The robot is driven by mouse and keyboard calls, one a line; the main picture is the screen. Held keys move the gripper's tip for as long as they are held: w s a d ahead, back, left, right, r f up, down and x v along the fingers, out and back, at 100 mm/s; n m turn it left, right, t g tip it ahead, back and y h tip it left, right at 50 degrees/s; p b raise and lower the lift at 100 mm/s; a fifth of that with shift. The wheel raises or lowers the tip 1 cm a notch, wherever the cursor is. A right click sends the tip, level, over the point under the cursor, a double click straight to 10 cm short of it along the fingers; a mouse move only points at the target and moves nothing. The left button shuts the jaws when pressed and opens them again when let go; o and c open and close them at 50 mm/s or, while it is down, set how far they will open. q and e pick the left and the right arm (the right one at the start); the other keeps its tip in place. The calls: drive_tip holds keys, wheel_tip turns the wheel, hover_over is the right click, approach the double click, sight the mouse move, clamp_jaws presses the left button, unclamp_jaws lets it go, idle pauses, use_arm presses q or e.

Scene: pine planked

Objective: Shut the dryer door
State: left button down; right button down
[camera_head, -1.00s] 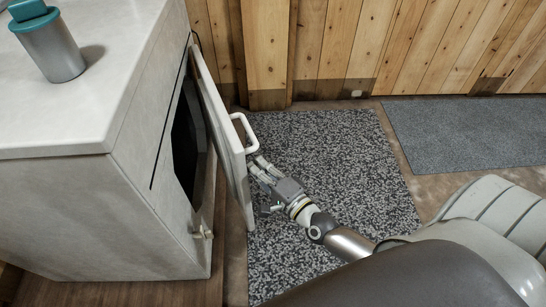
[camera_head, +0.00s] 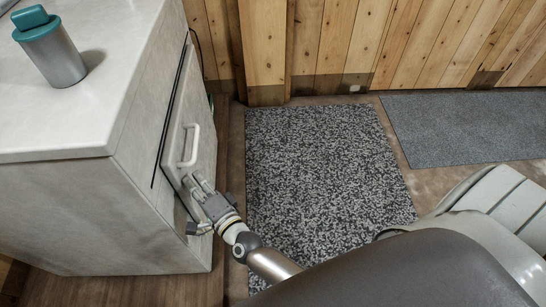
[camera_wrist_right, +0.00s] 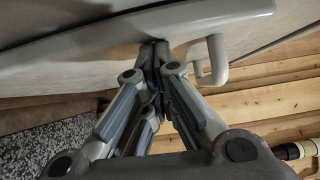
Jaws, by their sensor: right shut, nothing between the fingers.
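The dryer (camera_head: 135,190) is a pale cabinet on the left. Its door (camera_head: 200,140) now lies against or very nearly flush with the front; the dark opening no longer shows. The white door handle (camera_head: 188,147) sits on the door's outer face. My right gripper (camera_head: 194,182) is at the door's outer face just below the handle, fingers together and empty, touching or almost touching the panel. In the right wrist view the closed fingertips (camera_wrist_right: 154,48) meet at the door face (camera_wrist_right: 75,70), with the handle (camera_wrist_right: 216,60) beside them. My left gripper is not in view.
A grey canister with a teal lid (camera_head: 50,47) stands on the dryer top. A speckled mat (camera_head: 325,155) and a plain grey mat (camera_head: 460,125) lie on the floor. A wood plank wall (camera_head: 340,40) runs behind. The floor over the mats is clear.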

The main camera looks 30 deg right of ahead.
drive_tip(key=shift+a+r, duration=0.35)
drive_tip(key=shift+a, duration=0.35)
drive_tip(key=s+d, duration=0.3)
drive_tip(key=s, duration=0.9)
drive_tip(key=shift+d+f, duration=0.25)
drive_tip(key=shift+f, duration=0.1)
drive_tip(key=shift+w, duration=0.1)
